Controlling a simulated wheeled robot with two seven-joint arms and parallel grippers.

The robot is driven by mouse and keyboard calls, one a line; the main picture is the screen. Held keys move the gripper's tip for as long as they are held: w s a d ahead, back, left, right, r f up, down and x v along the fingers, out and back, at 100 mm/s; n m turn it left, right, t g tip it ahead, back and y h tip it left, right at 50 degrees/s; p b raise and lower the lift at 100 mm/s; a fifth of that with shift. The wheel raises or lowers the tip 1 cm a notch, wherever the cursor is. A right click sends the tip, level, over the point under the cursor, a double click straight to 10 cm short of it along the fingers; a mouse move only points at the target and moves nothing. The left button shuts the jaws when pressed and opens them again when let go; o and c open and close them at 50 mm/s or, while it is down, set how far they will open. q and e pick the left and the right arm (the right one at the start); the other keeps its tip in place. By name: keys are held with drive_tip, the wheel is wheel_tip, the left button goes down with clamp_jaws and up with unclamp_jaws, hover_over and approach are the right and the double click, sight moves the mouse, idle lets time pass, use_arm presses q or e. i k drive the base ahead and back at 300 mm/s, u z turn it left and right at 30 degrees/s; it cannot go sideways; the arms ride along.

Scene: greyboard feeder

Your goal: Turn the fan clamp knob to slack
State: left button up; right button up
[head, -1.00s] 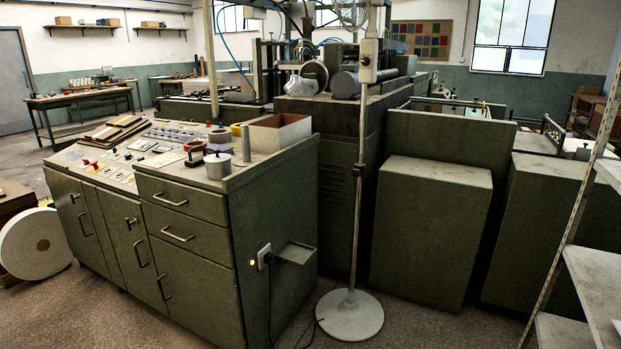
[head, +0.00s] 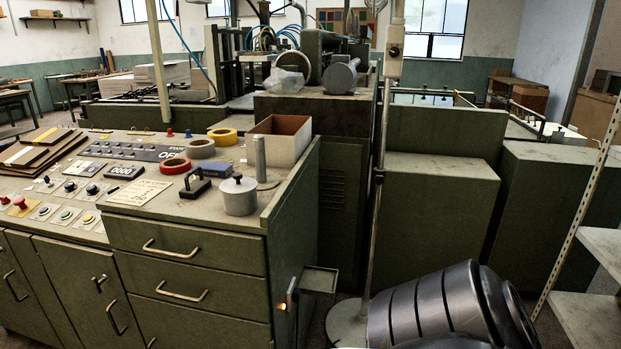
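The fan's pole (head: 375,235) stands upright right of the control cabinet, on a round pale base (head: 347,322). A small dark collar (head: 379,176) sits partway up the pole; I cannot tell whether it is the clamp knob. Higher up is a pale box (head: 393,52) with a dark round spot on its front, perhaps a switch or knob. The fan head is almost wholly cut off by the top edge. A dark ribbed link of my own arm fills the lower right, in front of part of the base. Neither gripper is in view.
The green control cabinet (head: 190,245) stands left of the pole, with a lidded pot (head: 238,195), tape rolls and an open box (head: 278,140) on top. A small bracket tray (head: 320,280) juts from its side. Green machine housings (head: 435,215) stand behind; a shelf rack (head: 590,270) is at right.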

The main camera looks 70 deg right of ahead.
sight(379, 180)
drive_tip(key=z, duration=0.6)
drive_tip(key=i, duration=1.1)
drive_tip(key=z, duration=1.05)
